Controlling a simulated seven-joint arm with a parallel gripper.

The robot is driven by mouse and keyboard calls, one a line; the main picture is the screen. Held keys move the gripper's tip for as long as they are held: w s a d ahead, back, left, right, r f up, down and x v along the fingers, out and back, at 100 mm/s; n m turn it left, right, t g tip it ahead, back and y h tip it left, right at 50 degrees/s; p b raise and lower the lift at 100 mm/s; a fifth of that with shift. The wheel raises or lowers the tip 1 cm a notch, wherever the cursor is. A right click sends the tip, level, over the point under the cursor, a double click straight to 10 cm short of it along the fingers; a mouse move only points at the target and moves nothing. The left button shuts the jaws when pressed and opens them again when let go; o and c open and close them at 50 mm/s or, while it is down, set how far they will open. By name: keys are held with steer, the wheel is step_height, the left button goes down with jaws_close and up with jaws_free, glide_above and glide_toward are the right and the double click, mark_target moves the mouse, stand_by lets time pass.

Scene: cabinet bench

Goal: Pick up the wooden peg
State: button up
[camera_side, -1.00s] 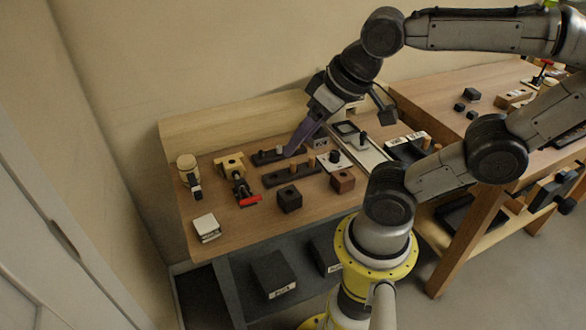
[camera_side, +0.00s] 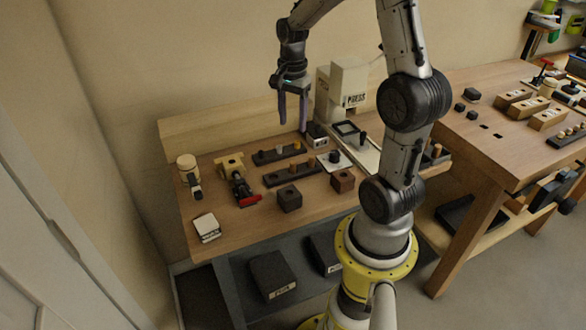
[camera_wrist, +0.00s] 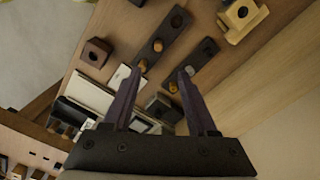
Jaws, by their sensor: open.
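Wooden pegs stand in two dark racks on the bench. In the side view the front rack (camera_side: 275,180) holds a wooden peg (camera_side: 292,167) and another towards its right end. The back rack (camera_side: 264,158) holds a pale grey peg (camera_side: 280,149) and a wooden peg (camera_side: 297,145). My gripper (camera_side: 293,127) is open and empty above the back rack, fingers pointing down. In the wrist view my gripper (camera_wrist: 158,72) has wooden pegs (camera_wrist: 157,45) and (camera_wrist: 173,87) near and between its fingers, apart from them. Which peg is meant, I cannot tell.
A white press (camera_side: 345,90) stands behind right of my gripper. Dark holed blocks (camera_side: 289,200) and (camera_side: 343,182) sit in front of the racks. A red-handled clamp (camera_side: 240,187) lies left. The bench's front left is mostly clear.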

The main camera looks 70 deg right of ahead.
glide_above(293, 162)
step_height(293, 162, down, 8)
steer(key=shift+w+d+f, duration=0.1)
steer(key=shift+d, duration=0.05)
steer(key=f, duration=0.5)
steer(key=shift+a, duration=0.2)
steer(key=shift+r, duration=0.1)
jaws_close()
